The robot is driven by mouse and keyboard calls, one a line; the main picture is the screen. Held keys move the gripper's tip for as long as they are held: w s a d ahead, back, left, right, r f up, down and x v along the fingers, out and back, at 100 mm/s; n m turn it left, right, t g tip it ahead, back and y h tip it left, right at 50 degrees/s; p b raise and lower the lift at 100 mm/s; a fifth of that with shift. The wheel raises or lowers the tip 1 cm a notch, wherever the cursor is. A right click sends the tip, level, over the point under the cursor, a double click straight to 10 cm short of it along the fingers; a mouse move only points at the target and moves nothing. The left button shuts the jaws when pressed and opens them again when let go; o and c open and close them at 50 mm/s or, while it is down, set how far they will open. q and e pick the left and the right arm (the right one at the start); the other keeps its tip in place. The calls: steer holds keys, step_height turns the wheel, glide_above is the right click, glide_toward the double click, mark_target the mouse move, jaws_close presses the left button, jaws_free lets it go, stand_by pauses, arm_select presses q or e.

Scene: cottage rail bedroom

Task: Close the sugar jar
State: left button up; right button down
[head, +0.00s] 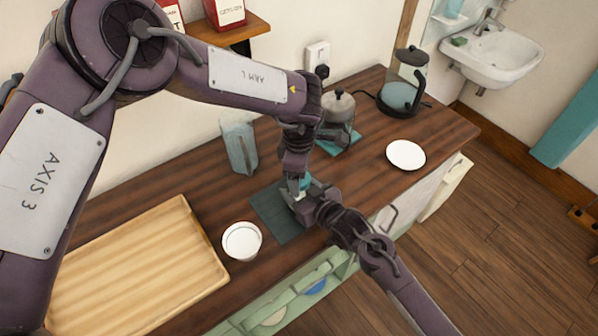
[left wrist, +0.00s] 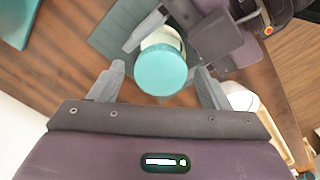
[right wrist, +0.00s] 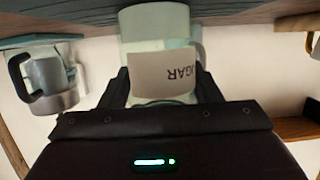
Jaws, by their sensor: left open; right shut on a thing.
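The sugar jar (right wrist: 160,72) is pale and translucent with a SUGAR label; it appears upside down in the right wrist view. My right gripper (head: 302,198) is shut on the jar's body, one finger on each side. The round teal lid (left wrist: 162,72) is at the jar's mouth in the left wrist view, with a pale crescent of jar showing beyond its edge. I cannot tell whether it is fully seated. My left gripper (head: 299,176) is open above, its fingers on either side of the lid with gaps. My arms hide most of the jar in the head view.
A dark mat (head: 268,212) lies beneath the jar. A white cup (head: 242,241) and wooden tray (head: 140,270) are at left. A clear pitcher (head: 239,148), metal pot (head: 338,108), kettle (head: 402,88) and white plate (head: 406,155) stand around the counter (head: 440,125).

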arm_select(q)
steer(key=shift+r, duration=2.3)
steer(key=shift+c, duration=0.3)
